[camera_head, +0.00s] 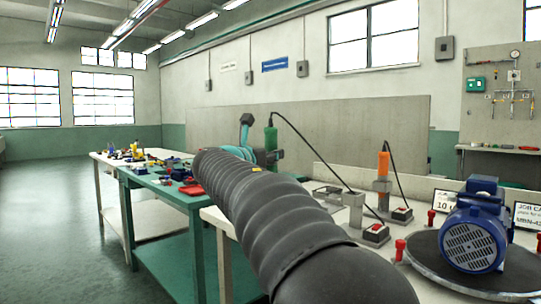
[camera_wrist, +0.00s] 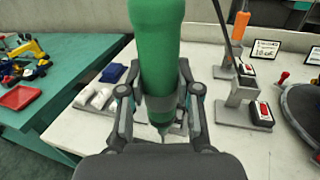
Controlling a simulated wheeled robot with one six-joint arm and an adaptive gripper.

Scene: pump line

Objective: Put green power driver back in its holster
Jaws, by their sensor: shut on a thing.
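The green power driver (camera_head: 271,139) is upright in my gripper (camera_head: 262,158), above the left end of the white bench. In the wrist view the driver (camera_wrist: 158,50) stands between the fingers of my gripper (camera_wrist: 160,118), which are shut around its lower grey collar. Its tip points down and is clear of the bench top. A cord runs from its top to the right. An empty grey holster stand (camera_head: 352,200) is on the bench to the right of the driver; it also shows in the wrist view (camera_wrist: 240,92). My arm hides part of the bench.
An orange driver (camera_head: 383,165) stands in another holster farther right. A blue pump motor (camera_head: 475,232) sits on a round dark turntable (camera_head: 440,262). Small boxes with red buttons (camera_head: 376,232) stand by the holsters. A green table (camera_head: 150,180) with parts is at left.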

